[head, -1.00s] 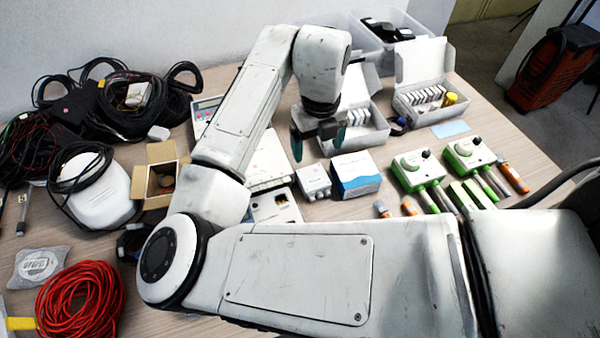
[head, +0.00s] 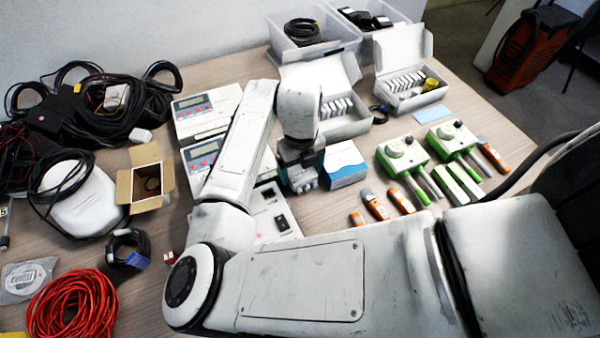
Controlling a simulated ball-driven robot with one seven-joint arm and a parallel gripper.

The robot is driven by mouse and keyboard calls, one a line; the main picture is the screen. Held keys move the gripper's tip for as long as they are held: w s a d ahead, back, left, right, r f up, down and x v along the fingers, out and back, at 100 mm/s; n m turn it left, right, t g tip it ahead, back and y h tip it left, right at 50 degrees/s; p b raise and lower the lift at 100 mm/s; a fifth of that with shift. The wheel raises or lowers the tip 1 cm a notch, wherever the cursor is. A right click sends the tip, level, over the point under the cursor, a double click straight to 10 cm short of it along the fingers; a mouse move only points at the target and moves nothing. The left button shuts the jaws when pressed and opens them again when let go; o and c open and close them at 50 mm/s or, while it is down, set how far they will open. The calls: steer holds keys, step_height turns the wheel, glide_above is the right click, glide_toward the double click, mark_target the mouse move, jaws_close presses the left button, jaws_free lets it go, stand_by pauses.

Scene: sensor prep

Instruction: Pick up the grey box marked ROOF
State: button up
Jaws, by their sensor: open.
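A small light grey box (head: 304,183) stands on the table in the head view, just left of a white and blue carton (head: 344,163). Its upper part is hidden by my gripper, and no ROOF marking can be read. My gripper (head: 302,172) points down right over the grey box, its jaws open. The fingers appear to be at the box's two sides, but I cannot tell whether they touch it.
Grey meters with displays (head: 207,112) stand to the left. Green handheld devices (head: 402,157) and orange-tipped tools (head: 374,203) lie to the right. An open white case (head: 345,128) stands behind. A cardboard box (head: 145,180) and a red cable coil (head: 72,305) are at left.

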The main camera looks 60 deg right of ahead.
steer(key=shift+c, duration=0.4)
steer(key=c, duration=0.8)
